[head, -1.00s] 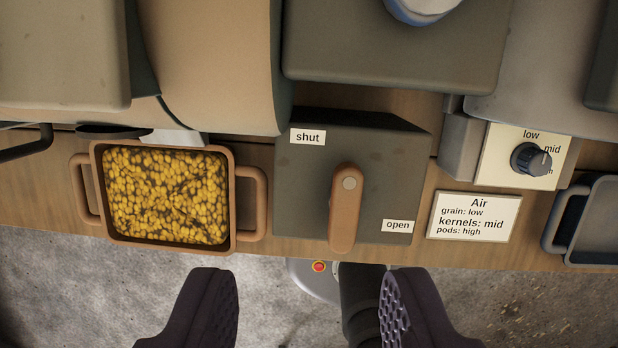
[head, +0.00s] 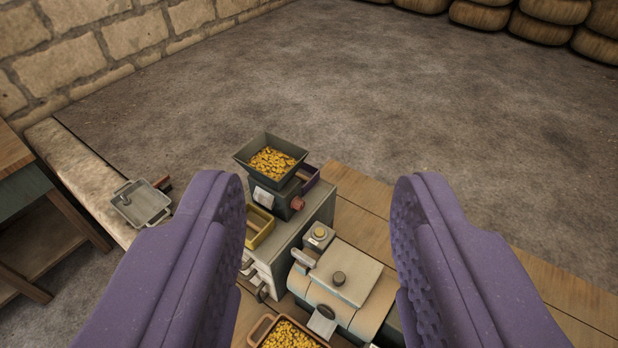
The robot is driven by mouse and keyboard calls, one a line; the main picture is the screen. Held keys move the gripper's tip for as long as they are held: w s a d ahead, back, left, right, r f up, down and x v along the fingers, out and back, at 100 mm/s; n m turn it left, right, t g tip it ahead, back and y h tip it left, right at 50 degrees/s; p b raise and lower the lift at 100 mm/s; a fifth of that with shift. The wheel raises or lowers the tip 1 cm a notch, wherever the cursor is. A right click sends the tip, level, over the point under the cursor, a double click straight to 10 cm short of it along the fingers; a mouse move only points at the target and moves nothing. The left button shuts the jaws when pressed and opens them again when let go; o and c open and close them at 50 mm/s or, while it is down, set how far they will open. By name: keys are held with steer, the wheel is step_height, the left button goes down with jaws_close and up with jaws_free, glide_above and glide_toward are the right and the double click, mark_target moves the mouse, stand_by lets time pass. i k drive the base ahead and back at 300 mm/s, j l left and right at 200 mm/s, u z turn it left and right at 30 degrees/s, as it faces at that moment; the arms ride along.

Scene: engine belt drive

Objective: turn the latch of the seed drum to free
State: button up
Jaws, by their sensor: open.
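My gripper (head: 317,190) is open and empty, its two purple fingers wide apart and pointing away over the machines. What looks like the seed drum (head: 374,322) is a tan rounded body under a grey lid (head: 348,268) with a dark round knob. It shows low in the head view, between the fingers and well below them. A short pale bar (head: 305,258) sits at the lid's upper left and may be the latch. I cannot tell its setting. My right finger covers part of the drum's right side.
A copper-coloured tray of yellow kernels (head: 263,326) sits below the drum. Left of the drum stands a grey machine with a kernel-filled hopper (head: 270,145) and a yellow tray (head: 262,240). A grey tray (head: 140,204) lies on a ledge at left.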

mark_target(304, 260)
steer(key=i+z, duration=0.2)
steer(key=z, duration=0.25)
steer(key=i+j+z, duration=0.15)
steer(key=z, duration=0.25)
